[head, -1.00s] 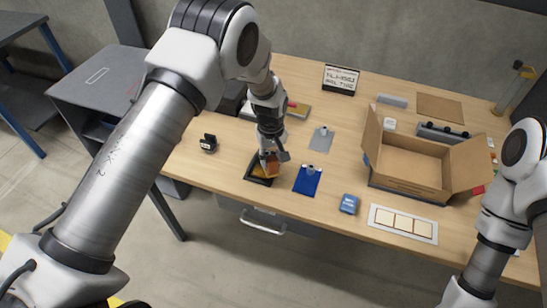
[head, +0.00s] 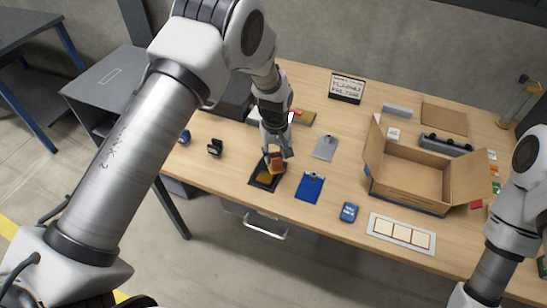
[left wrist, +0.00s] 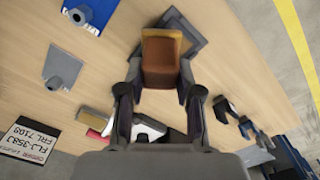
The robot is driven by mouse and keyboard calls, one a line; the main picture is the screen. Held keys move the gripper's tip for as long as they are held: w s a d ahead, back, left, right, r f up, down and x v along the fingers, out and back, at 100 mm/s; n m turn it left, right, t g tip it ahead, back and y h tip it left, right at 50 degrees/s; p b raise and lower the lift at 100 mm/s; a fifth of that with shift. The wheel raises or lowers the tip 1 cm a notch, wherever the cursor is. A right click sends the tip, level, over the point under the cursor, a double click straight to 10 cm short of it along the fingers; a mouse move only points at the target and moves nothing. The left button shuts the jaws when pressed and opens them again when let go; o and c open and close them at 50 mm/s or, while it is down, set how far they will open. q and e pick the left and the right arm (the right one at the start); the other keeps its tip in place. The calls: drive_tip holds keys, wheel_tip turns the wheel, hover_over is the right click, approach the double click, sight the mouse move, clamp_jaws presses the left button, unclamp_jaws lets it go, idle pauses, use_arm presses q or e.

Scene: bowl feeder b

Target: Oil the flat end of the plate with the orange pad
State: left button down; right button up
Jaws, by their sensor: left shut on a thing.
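My left gripper (head: 274,152) is shut on the orange pad (head: 277,163), a small orange-brown block. In the left wrist view the pad (left wrist: 160,62) sits between the two fingertips. My right gripper is out of view.
An open cardboard box (head: 410,183) stands at the right. A blue tin (head: 349,212) and a white panel of cream squares (head: 401,232) lie near the front edge. A sign (head: 347,88) stands at the back. A small black item (head: 215,147) is left of the tray.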

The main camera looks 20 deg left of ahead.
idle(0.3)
use_arm(q)
drive_tip(key=shift+w+a+f+t+y+b, duration=0.15)
drive_tip(key=shift+f+t+y+b, duration=0.35)
drive_tip(key=shift+b, duration=0.7)
drive_tip(key=shift+r+t+b, duration=0.15)
drive_tip(key=shift+t+b, duration=0.25)
drive_tip(key=shift+b, duration=0.15)
drive_tip(key=shift+r, duration=0.15)
